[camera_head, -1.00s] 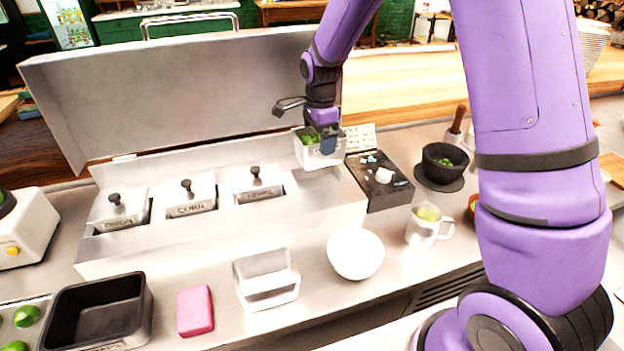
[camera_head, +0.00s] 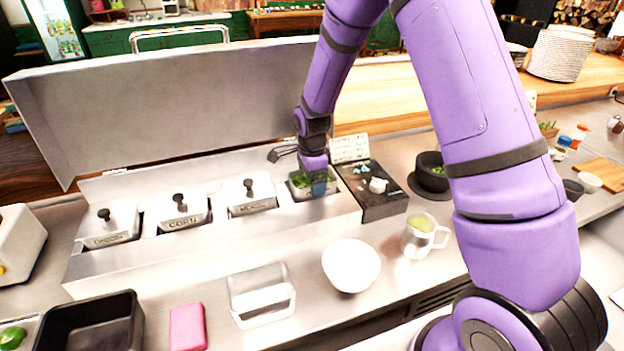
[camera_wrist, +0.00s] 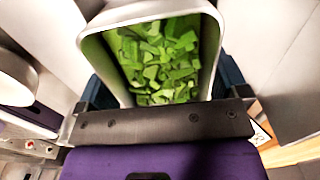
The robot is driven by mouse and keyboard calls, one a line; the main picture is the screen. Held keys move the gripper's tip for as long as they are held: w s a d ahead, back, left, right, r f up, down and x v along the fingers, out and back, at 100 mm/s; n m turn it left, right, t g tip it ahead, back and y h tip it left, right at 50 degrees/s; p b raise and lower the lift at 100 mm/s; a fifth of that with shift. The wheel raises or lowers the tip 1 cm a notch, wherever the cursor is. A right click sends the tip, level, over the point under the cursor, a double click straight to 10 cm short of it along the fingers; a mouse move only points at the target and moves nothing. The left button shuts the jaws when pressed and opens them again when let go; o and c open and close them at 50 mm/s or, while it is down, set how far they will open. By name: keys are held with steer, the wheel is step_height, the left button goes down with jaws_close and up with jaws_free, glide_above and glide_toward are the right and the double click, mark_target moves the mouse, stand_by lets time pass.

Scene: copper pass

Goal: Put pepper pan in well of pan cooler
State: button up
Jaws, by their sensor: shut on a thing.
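The pepper pan (camera_head: 295,193) is a light metal pan of chopped green pepper at the right end of the pan cooler (camera_head: 220,238). It sits low in the rightmost well, its rim near the cooler's top; I cannot tell whether it touches the bottom. My gripper (camera_head: 319,184) is shut on the pan's right side. In the wrist view the pan (camera_wrist: 211,55) is held between dark fingers, its green contents showing. The well's inside is hidden by the pan and gripper.
Several lidded pans, one a corn pan (camera_head: 185,222), fill the wells to the left. The raised cooler lid (camera_head: 160,105) stands behind. A dark box (camera_head: 380,197) adjoins on the right. A white bowl (camera_head: 351,266), a mug (camera_head: 420,238) and an empty clear pan (camera_head: 262,298) stand in front.

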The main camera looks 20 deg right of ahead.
steer(key=shift+f, duration=0.1)
steer(key=o, duration=0.8)
steer(key=s+d+r+n+t, duration=0.1)
steer(key=s+r+n, duration=0.15)
steer(key=r, duration=0.85)
steer(key=s+d+r+n, duration=0.15)
steer(key=s+r, duration=0.25)
steer(key=r, duration=0.7)
steer(key=s+d+r+n+t, duration=0.1)
steer(key=s+r+n, duration=0.2)
steer(key=s, duration=0.6)
steer(key=s+d+r+n+t, duration=0.1)
steer(key=s+d+r+n, duration=0.1)
steer(key=s+r+n, duration=0.2)
steer(key=s+d+r+n+t, duration=0.1)
steer(key=s+r+n, duration=0.3)
steer(key=s, duration=0.9)
steer(key=shift+s+d+n+t, duration=0.15)
steer(key=shift+n+t, duration=0.15)
steer(key=shift+n, duration=0.45)
steer(key=shift+s+d+n+t, duration=0.15)
steer(key=shift+n+t, duration=0.15)
steer(key=shift+n, duration=0.45)
